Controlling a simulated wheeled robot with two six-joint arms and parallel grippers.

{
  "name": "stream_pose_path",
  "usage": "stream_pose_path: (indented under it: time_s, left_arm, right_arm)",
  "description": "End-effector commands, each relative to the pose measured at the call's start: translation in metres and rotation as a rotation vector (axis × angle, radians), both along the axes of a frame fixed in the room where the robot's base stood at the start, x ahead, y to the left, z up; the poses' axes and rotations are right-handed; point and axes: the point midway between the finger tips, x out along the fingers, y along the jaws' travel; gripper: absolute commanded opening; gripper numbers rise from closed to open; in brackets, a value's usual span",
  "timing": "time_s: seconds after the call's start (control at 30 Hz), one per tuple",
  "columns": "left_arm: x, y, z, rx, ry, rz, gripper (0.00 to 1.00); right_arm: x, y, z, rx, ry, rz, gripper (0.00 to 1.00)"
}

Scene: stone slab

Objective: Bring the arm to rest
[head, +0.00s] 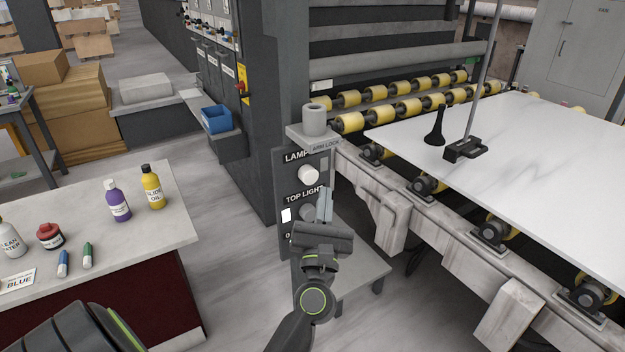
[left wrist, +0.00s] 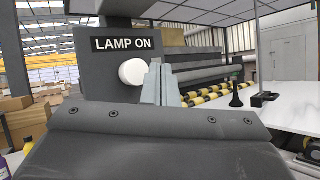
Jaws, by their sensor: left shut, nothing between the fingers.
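My left gripper (head: 324,204) is shut and empty. It stands in front of the grey control post (head: 287,200), close to the round knob by the TOP LIGHT label (head: 304,195); I cannot tell whether it touches the post. A white round button (head: 308,174) under the LAMP label sits above the fingertips. In the left wrist view the shut fingers (left wrist: 160,84) point up just right of the white button (left wrist: 132,72), below the LAMP ON sign (left wrist: 123,44). The lower labels are partly hidden by my gripper. My right gripper is not in view.
A white stone slab (head: 560,170) lies on a roller conveyor at the right, with a black cone (head: 436,128) and a clamp-like stand (head: 465,149) on it. A table (head: 150,225) with bottles (head: 152,188) stands at the left. A grey cup (head: 314,120) tops the post.

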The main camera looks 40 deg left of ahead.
Motion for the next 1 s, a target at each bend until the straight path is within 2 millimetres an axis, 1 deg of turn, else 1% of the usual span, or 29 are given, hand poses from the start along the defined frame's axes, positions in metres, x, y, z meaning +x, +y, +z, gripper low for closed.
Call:
stream_pose_path:
  time_s: [0.43, 0.5, 0.57, 0.67, 0.77, 0.8, 0.83, 0.87, 0.9, 0.93, 0.97, 1.0]
  left_arm:
    - [0.0, 0.0, 0.001, 0.002, 0.001, 0.0, 0.0]
    - [0.002, -0.001, -0.005, 0.02, 0.019, 0.005, 0.0]
    - [0.006, -0.002, -0.017, 0.069, 0.064, 0.017, 0.0]
    - [0.018, -0.007, -0.059, 0.23, 0.214, 0.048, 0.0]
    - [0.029, -0.015, -0.128, 0.482, 0.437, 0.07, 0.0]
    - [0.029, -0.018, -0.16, 0.595, 0.531, 0.07, 0.0]
    - [0.029, -0.02, -0.183, 0.678, 0.598, 0.065, 0.0]
    - [0.027, -0.022, -0.205, 0.76, 0.661, 0.058, 0.0]
    - [0.023, -0.025, -0.236, 0.866, 0.743, 0.043, 0.0]
    - [0.019, -0.026, -0.259, 0.945, 0.799, 0.029, 0.0]
    - [0.014, -0.028, -0.281, 1.022, 0.855, 0.011, 0.0]
    - [0.004, -0.029, -0.311, 1.122, 0.926, -0.016, 0.0]
  right_arm:
    - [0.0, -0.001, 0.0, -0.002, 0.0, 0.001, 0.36]
    - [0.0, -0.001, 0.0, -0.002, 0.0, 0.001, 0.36]
    - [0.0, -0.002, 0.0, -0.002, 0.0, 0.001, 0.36]
    - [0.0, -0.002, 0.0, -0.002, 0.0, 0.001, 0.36]
    - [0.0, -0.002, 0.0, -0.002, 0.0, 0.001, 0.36]
    - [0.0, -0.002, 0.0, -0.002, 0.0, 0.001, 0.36]
    - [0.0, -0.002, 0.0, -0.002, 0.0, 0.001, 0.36]
    - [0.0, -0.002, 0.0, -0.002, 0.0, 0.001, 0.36]
    - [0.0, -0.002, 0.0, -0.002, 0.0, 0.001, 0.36]
    - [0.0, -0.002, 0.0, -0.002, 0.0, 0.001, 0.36]
    - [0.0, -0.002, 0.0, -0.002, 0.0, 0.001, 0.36]
    - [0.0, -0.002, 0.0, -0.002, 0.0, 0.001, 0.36]
